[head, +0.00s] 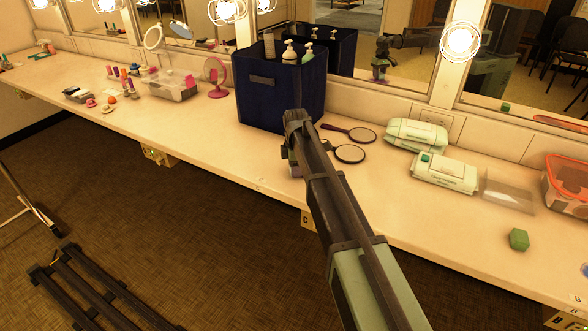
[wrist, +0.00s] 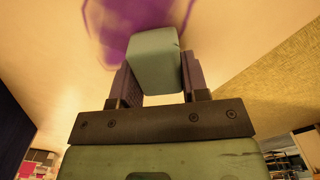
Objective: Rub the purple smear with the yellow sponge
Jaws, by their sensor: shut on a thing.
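My gripper (wrist: 153,88) is shut on a pale grey-green block (wrist: 153,62), held between both fingers in the wrist view. No yellow sponge shows in either view. The purple smear (wrist: 120,22) is on the cream counter surface, around and behind the block's far end. The block covers part of it. I cannot tell whether the block touches the counter. In the head view my gripper (head: 291,158) is low over the counter in front of the dark blue bin, with my arm in front of most of that spot. The smear is not clearly visible there.
The dark blue bin (head: 262,105) with pump bottles stands behind my gripper. Hand mirrors (head: 348,154), wipes packs (head: 445,173) and a green block (head: 518,239) lie to the right.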

